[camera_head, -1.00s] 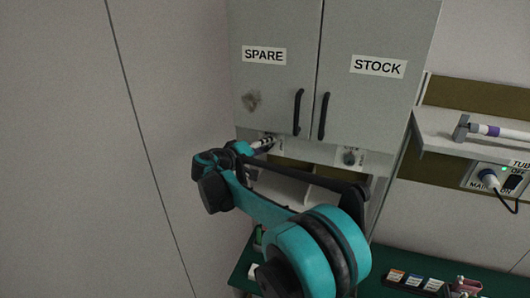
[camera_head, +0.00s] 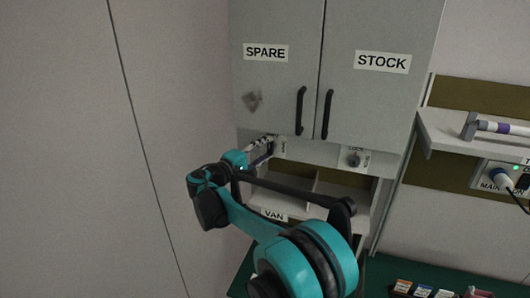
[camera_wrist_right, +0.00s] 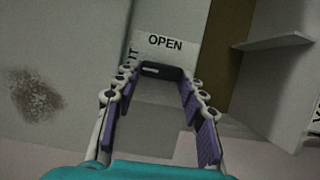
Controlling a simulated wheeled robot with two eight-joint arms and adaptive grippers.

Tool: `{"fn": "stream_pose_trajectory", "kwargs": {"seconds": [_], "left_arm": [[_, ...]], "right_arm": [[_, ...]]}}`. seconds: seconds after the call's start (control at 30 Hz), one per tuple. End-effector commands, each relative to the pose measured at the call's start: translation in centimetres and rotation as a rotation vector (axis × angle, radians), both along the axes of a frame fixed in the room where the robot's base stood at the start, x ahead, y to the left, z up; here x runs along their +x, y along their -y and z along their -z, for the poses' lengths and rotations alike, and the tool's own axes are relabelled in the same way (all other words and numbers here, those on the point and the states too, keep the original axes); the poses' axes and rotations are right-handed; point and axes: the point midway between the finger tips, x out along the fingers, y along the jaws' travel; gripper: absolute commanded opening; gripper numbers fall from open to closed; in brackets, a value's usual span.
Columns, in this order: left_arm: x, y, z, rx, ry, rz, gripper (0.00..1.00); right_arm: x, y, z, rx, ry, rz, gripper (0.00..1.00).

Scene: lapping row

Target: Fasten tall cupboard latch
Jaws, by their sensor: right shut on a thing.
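The tall grey cupboard (camera_head: 340,90) has two closed doors, labelled SPARE and STOCK, with black bar handles. A white plate (camera_wrist_right: 165,46) lettered OPEN shows in the right wrist view, with a black latch knob (camera_wrist_right: 162,71) on it. My right gripper (camera_head: 266,149) is at this knob below the SPARE door. In the wrist view its purple-padded fingers (camera_wrist_right: 158,80) are on either side of the knob, shut on it. The knob is mostly hidden by the fingers in the head view. My left gripper is not in view.
An open shelf (camera_head: 330,190) with a VAN label is underneath. A side shelf (camera_head: 480,135) and a plug panel (camera_head: 497,178) are at right. The left wall is clear.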

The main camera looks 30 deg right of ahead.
Motion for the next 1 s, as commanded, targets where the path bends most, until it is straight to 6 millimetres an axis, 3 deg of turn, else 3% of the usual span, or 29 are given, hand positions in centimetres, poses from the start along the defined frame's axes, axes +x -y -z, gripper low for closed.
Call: {"fn": "stream_pose_trajectory", "kwargs": {"seconds": [0.43, 0.47, 0.53, 0.87, 1.0], "left_arm": [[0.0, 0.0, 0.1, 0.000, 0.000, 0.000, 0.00], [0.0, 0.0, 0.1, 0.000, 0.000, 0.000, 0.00], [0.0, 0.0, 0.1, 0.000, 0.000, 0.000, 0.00], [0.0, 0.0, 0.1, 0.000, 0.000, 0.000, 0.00], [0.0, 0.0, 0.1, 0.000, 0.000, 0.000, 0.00]], "right_arm": [[0.0, -0.1, 0.1, -0.005, -0.008, -0.002, 0.12], [0.0, -0.1, 0.1, -0.005, -0.008, -0.002, 0.46], [0.0, -0.1, 0.1, -0.005, -0.008, -0.002, 0.62], [0.0, -0.2, 0.0, -0.004, -0.007, -0.002, 0.62], [-0.5, -1.8, 0.0, -0.004, -0.007, -0.004, 0.62]]}}
